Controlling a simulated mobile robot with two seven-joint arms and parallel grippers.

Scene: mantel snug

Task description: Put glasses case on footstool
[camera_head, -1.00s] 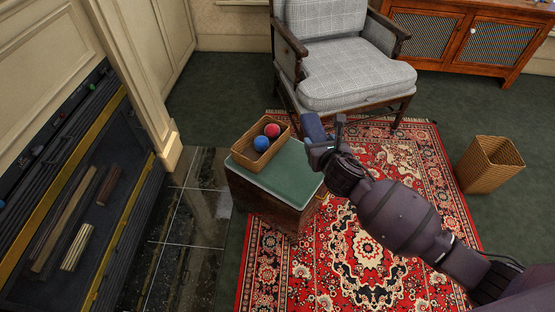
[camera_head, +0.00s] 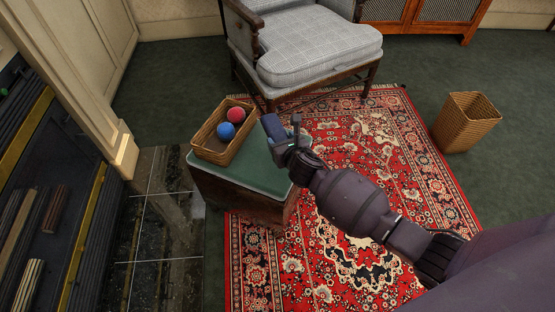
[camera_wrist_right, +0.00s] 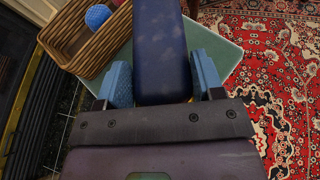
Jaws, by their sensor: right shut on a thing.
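The glasses case (camera_head: 273,127) is dark blue and oblong. My right gripper (camera_head: 288,140) is shut on it at the footstool's right side in the head view. In the right wrist view the case (camera_wrist_right: 161,50) sticks out from between the blue finger pads of my right gripper (camera_wrist_right: 163,85). The footstool (camera_head: 252,166) has a green top and wooden sides. The case is over or near the right part of its top; I cannot tell the height gap. My left gripper is not in view.
A wicker tray (camera_head: 207,150) with a blue ball (camera_head: 226,131) and a red ball (camera_head: 236,115) takes up the footstool's left part. A grey armchair (camera_head: 318,45) stands behind. A wicker basket (camera_head: 466,122) stands right. The fireplace (camera_head: 45,215) is left.

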